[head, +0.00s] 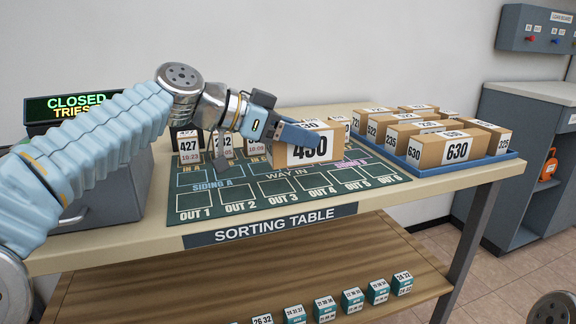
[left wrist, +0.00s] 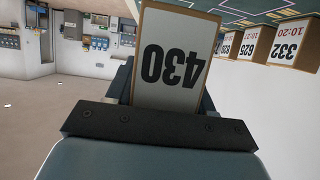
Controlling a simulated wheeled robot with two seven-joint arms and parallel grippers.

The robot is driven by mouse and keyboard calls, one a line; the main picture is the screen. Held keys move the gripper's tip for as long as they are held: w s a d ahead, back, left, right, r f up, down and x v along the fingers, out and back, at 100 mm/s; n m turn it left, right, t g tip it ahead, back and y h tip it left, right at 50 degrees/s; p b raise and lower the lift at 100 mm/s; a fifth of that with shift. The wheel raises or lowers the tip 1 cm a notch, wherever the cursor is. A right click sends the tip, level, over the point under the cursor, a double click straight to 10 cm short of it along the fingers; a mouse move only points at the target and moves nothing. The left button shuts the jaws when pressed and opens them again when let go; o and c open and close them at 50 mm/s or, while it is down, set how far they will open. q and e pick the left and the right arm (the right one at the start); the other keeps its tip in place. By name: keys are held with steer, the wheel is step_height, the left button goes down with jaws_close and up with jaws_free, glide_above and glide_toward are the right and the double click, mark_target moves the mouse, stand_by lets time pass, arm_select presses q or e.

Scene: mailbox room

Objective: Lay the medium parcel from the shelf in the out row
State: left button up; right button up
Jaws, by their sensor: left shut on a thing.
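My left gripper (head: 288,132) is shut on a brown box parcel with a white label reading 430 (head: 309,152). The parcel is over the back middle of the dark green mat (head: 225,179), around the WAY IN row; I cannot tell whether it touches the mat. In the left wrist view the 430 parcel (left wrist: 172,62) shows upside down between the fingers. The out row (head: 277,187), marked OUT 1 to OUT 6, runs along the mat's front, and its squares look empty. My right gripper is out of view.
A blue tray (head: 432,172) with several numbered parcels, 630 (head: 457,150) in front, stands at the table's right. Several small boxes (head: 188,148) stand along the mat's back. A grey CLOSED sign box (head: 100,195) is at left. Small cubes (head: 324,307) line the lower shelf (head: 225,270).

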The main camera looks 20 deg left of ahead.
mark_target(268, 152)
arm_select(q)
steer(key=shift+a+f, duration=0.6)
steer(key=shift+f, duration=0.05)
steer(key=shift+a+f+b, duration=0.15)
steer(key=shift+f, duration=0.8)
steer(key=shift+a+f+b, duration=0.1)
steer(key=shift+f+b, duration=0.05)
steer(key=shift+f, duration=0.75)
steer(key=o, duration=1.2)
steer(key=v, duration=0.7)
steer(key=shift+s+a+r+b, duration=0.1)
steer(key=shift+s+a+b, duration=0.1)
steer(key=shift+b, duration=0.1)
